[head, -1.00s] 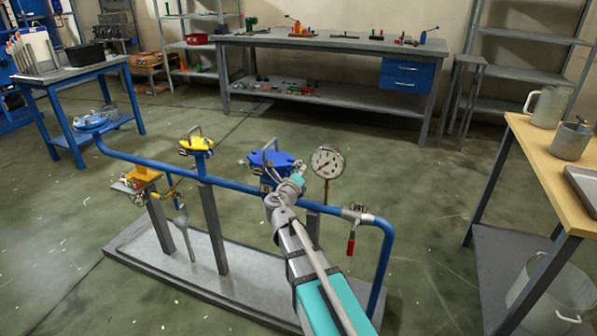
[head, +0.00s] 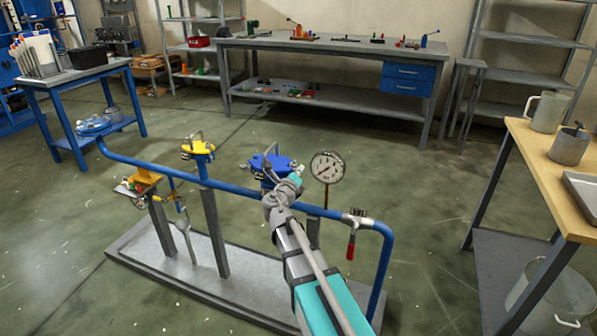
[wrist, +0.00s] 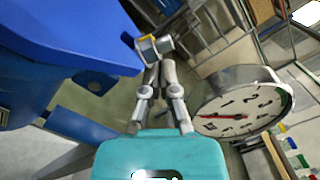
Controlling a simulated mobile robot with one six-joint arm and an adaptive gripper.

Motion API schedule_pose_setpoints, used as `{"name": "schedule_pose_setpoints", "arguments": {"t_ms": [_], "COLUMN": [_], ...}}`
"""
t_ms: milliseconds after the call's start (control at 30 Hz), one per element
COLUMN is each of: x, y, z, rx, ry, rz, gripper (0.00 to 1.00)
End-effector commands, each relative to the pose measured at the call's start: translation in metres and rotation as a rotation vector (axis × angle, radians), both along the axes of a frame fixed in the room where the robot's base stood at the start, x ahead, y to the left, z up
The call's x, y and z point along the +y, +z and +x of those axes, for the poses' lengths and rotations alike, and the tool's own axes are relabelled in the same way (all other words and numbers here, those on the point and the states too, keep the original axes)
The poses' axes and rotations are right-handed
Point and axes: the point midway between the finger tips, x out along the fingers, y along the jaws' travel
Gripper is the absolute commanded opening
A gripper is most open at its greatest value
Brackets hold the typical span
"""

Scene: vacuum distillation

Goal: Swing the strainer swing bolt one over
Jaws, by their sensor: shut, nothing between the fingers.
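The blue strainer (head: 268,163), with a handle on its lid, sits on the blue pipe in the head view; my wrist partly covers it. In the wrist view its blue lid and body (wrist: 65,50) fill the left side. A silver bolt end or nut with a yellow band (wrist: 152,46) shows beside the lid's edge; I take it for a swing bolt. My gripper (wrist: 160,68) is shut and empty, its fingertips close to this bolt end. Whether they touch it, I cannot tell.
A pressure gauge (head: 327,167) stands on the pipe just right of the strainer, and fills the right of the wrist view (wrist: 240,103). A red-handled valve (head: 352,232) is further right. Yellow-topped fittings (head: 198,149) stand left. The wooden-topped table (head: 540,165) is at the right.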

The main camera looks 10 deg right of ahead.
Motion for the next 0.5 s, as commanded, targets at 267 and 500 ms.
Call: {"name": "schedule_pose_setpoints", "arguments": {"t_ms": [267,500], "x": [-0.022,-0.026], "y": [-0.008,-0.011], "z": [-0.004,-0.02], "rx": [0.0,0.0], "ry": [-0.001,0.001], "rz": [-0.001,-0.001], "gripper": [0.0,0.0]}}
